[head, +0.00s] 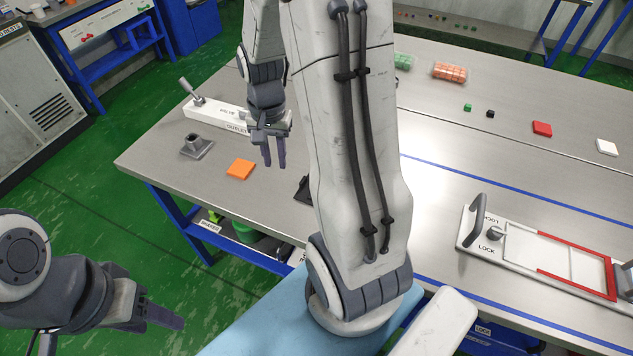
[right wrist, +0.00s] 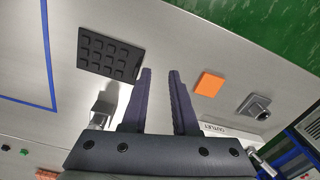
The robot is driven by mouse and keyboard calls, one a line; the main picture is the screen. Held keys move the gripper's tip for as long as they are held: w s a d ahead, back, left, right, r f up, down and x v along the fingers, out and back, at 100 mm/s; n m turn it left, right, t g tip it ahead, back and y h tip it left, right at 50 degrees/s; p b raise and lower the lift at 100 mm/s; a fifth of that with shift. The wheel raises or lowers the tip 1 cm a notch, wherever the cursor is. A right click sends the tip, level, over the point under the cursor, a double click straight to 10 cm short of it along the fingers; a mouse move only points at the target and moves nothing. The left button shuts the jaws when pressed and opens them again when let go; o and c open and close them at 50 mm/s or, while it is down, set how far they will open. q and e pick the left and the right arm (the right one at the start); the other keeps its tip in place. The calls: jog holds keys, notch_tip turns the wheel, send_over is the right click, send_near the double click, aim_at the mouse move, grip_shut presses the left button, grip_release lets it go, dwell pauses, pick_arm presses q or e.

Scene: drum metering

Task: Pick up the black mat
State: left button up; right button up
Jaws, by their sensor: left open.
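The black mat (right wrist: 110,56), a dark square with rows of round-cornered pads, lies flat on the steel table. In the head view only a dark edge of the mat (head: 303,190) shows; my right arm hides the rest. My right gripper (head: 274,160) hangs above the table, left of the mat in the head view. In the right wrist view its two fingers (right wrist: 160,75) are apart with nothing between them, and the mat lies to their left. My left gripper (head: 168,316) is open, low at the left, away from the table.
An orange square (head: 240,169) and a grey metal fitting (head: 196,147) lie near the table's left end, by a white outlet bar (head: 222,118). A white LOCK fixture with a red frame (head: 575,266) is at the right. Small coloured blocks lie towards the back. The central table looks clear.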

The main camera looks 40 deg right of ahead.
aim_at(303, 179)
jog(key=d+f+m, duration=0.1)
jog(key=d+f, duration=0.1)
jog(key=d+f+m, duration=0.1)
jog(key=d+f, duration=0.1)
jog(key=s+d+f+m, duration=0.1)
jog(key=d+f, duration=0.1)
jog(key=shift+d+f, duration=0.15)
jog(key=shift+d, duration=0.2)
jog(key=shift+w+d+f+p, duration=0.1)
jog(key=shift+d+f+p, duration=0.1)
jog(key=shift+f, duration=1.35)
jog(key=shift+w+d+f+p, duration=0.1)
jog(key=shift+f+p, duration=0.1)
jog(key=shift+f, duration=1.35)
grip_shut()
